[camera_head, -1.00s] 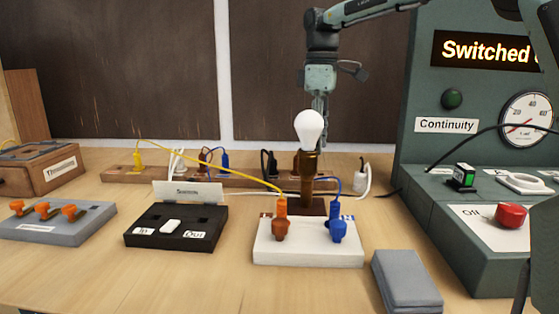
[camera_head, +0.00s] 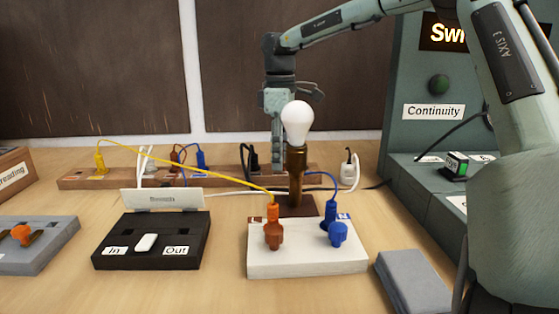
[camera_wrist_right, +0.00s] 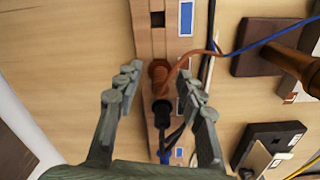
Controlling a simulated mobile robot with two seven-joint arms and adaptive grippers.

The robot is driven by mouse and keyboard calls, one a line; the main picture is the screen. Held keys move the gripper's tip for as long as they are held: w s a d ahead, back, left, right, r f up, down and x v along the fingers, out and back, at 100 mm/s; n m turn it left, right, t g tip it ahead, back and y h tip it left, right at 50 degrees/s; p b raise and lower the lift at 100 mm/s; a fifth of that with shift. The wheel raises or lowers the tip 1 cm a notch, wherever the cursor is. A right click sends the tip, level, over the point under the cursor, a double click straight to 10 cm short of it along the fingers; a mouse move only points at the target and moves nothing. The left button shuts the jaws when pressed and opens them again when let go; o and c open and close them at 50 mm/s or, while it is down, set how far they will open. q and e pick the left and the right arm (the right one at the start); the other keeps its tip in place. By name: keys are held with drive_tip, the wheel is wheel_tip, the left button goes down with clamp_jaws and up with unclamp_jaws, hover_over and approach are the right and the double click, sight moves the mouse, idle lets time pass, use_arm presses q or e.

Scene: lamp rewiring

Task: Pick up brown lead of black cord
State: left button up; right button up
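A wooden rail (camera_head: 85,180) runs behind the lamp and carries several leads. In the right wrist view, a brown plug (camera_wrist_right: 158,74) with an orange-brown wire, a black plug (camera_wrist_right: 161,113) and a blue plug (camera_wrist_right: 165,155) sit in line along the rail. My right gripper (camera_wrist_right: 157,90) is open, its fingers on either side of the rail around the brown and black plugs, with no visible grip. In the head view my right gripper (camera_head: 278,165) points down behind the lamp bulb (camera_head: 297,122), which partly hides it. A black plug (camera_head: 249,160) shows beside it. My left gripper is out of view.
The lamp stands behind a white block (camera_head: 305,262) with orange and blue plugs. A black In/Out box (camera_head: 150,255) is left of it. A yellow lead (camera_head: 190,165) arches across. The green Continuity tester (camera_head: 420,150) and a grey block (camera_head: 412,285) are at right.

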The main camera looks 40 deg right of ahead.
drive_tip(key=shift+f, duration=0.1)
clamp_jaws()
idle(0.4)
